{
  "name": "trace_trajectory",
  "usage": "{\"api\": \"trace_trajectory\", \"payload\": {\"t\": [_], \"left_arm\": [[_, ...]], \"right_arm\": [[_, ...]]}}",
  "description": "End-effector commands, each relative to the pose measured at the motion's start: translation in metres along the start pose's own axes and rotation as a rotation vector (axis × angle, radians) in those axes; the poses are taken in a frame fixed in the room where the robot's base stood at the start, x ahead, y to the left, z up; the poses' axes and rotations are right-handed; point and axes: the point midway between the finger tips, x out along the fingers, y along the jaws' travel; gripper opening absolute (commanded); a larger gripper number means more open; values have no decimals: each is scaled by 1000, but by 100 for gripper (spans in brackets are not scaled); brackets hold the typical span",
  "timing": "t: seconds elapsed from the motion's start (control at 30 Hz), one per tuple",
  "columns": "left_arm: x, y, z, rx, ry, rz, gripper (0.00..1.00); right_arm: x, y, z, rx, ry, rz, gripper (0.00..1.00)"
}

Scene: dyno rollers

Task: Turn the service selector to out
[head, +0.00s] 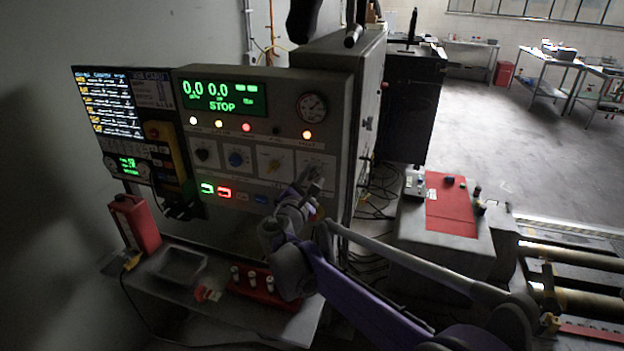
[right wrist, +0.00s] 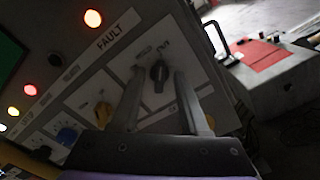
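A black selector knob (right wrist: 159,74) sits on a white plate under the FAULT label in the right wrist view. Its pointer end aims roughly up in that picture; the small labels beside it are too blurred to read, so I cannot confirm it is the service selector. My right gripper (right wrist: 157,82) is open, with one finger on each side of this knob; I cannot tell whether they touch it. In the head view my right gripper (head: 316,180) is at the panel's rightmost knob plate (head: 318,160) and hides the knob. My left gripper is not in view.
The control panel (head: 258,121) also has a black knob (head: 203,155), a blue knob (head: 238,157) and a yellow knob (head: 272,164), with lit buttons below. A shelf (head: 215,305) below holds a red tray (head: 262,287). A red-topped box (head: 450,205) stands at right.

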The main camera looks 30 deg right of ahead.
Motion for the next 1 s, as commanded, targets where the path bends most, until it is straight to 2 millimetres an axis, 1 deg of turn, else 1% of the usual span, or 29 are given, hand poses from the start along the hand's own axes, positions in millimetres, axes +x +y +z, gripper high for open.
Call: {"api": "trace_trajectory", "payload": {"t": [0.27, 0.37, 0.47, 0.7, 0.8, 0.9, 1.0], "left_arm": [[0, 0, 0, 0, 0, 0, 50], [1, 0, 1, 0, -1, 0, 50], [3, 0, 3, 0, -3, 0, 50], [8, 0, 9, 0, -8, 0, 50], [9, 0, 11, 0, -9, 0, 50], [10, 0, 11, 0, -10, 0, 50], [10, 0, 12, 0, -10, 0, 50]], "right_arm": [[-1, 0, 0, -1, -1, 0, 45], [-7, 0, 0, -2, 0, 1, 45], [-23, 0, -1, -2, 2, 2, 45], [-72, 0, -2, -1, 3, 3, 45], [-89, 0, -1, 0, 3, 2, 45], [-100, 0, -1, 0, 2, 2, 45], [-106, 0, 0, -1, 0, 0, 45]]}}
